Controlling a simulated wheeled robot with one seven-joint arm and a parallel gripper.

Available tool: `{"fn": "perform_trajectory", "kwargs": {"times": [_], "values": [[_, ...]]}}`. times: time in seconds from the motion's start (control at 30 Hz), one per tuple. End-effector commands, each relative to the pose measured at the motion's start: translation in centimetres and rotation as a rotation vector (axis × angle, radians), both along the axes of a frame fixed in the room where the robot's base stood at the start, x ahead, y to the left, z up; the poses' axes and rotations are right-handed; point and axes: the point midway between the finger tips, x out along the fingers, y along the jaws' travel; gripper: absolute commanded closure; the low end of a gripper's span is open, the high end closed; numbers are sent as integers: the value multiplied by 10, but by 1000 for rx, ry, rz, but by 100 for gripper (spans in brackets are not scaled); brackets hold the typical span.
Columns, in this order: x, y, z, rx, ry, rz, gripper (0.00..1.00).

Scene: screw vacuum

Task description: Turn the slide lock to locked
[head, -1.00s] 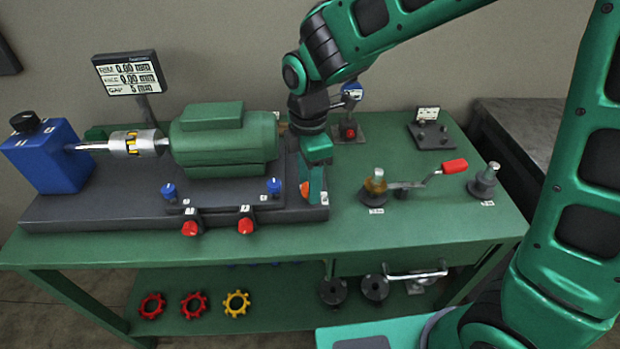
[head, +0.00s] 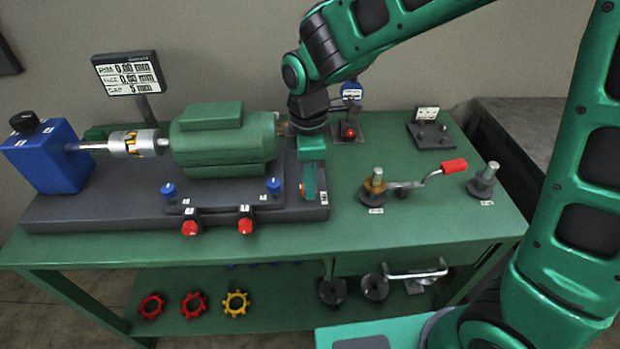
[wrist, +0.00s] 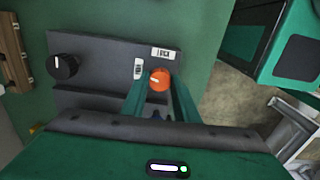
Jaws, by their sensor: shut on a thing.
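The slide lock is an orange knob (wrist: 160,79) on the dark base plate in the wrist view. Its white mark points left. Two small white labels sit by it: one above (wrist: 162,52), one to its left (wrist: 138,68); the print is too small to read surely. My gripper (wrist: 160,92) is shut on the knob, its green fingers on either side of it. In the head view my gripper (head: 310,188) points down at the right end of the dark base (head: 100,212), and only a sliver of orange shows there.
A black knob (wrist: 62,67) is to the left in the wrist view. The green motor (head: 222,145) and blue and red screws (head: 245,226) lie left of my gripper. A red-handled crank (head: 455,166) stands to the right.

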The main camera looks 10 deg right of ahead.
Motion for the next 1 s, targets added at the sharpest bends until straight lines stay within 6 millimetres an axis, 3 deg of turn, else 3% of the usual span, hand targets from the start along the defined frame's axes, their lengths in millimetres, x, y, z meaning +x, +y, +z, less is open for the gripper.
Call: {"fn": "perform_trajectory", "kwargs": {"times": [1.0], "values": [[5, 1, 2, 9, -9, -963, 95]]}}
